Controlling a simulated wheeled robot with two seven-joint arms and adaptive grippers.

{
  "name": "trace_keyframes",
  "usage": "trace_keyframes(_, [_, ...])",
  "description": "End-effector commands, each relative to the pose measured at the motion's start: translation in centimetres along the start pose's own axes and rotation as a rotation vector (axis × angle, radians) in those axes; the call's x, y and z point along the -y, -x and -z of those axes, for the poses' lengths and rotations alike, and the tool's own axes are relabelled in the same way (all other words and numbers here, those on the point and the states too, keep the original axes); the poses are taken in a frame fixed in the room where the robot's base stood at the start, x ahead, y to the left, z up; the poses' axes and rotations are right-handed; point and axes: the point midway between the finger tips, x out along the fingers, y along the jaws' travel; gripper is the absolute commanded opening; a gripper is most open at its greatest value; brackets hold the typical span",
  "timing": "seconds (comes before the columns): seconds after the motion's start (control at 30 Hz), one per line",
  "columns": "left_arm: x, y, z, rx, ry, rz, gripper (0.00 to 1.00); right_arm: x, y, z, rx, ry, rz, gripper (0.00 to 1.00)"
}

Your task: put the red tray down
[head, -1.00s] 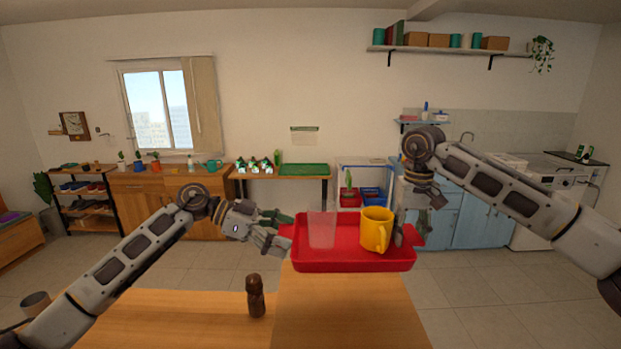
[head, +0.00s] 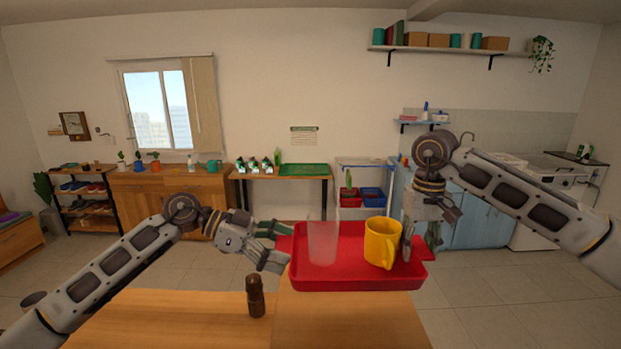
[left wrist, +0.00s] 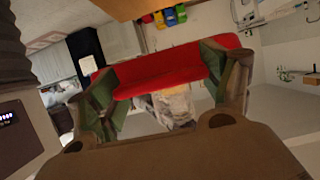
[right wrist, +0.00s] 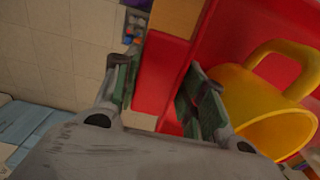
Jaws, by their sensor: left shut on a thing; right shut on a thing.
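The red tray (head: 330,282) is at the far edge of the wooden table in the head view and looks about level. I cannot tell whether its underside touches the table. A clear tumbler (head: 323,243) and a yellow mug (head: 381,244) stand upright on it. My left gripper (head: 277,247) is shut on the tray's left end, with the red wall (left wrist: 160,72) between its fingers in the left wrist view. My right gripper (head: 422,240) is shut on the right end, beside the mug. The right wrist view shows the red wall (right wrist: 158,75) between its fingers.
The wooden table (head: 180,315) is in front, with a dark brown mill (head: 255,297) standing left of the tray. The tabletop in front of the tray is clear. A sideboard, a green-topped table and blue cabinets (head: 480,225) stand further back.

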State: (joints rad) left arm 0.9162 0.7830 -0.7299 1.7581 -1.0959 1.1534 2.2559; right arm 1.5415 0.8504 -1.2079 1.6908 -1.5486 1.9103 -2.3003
Motion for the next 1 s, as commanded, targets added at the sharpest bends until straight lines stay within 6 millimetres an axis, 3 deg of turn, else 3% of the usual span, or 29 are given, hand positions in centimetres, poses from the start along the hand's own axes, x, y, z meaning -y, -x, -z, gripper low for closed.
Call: trace_keyframes(1.0, [-5.7, 0.2, 0.1, -0.001, 0.000, 0.005, 0.47, -0.2, -0.1, -5.9, 0.003, -0.002, -0.004, 0.09])
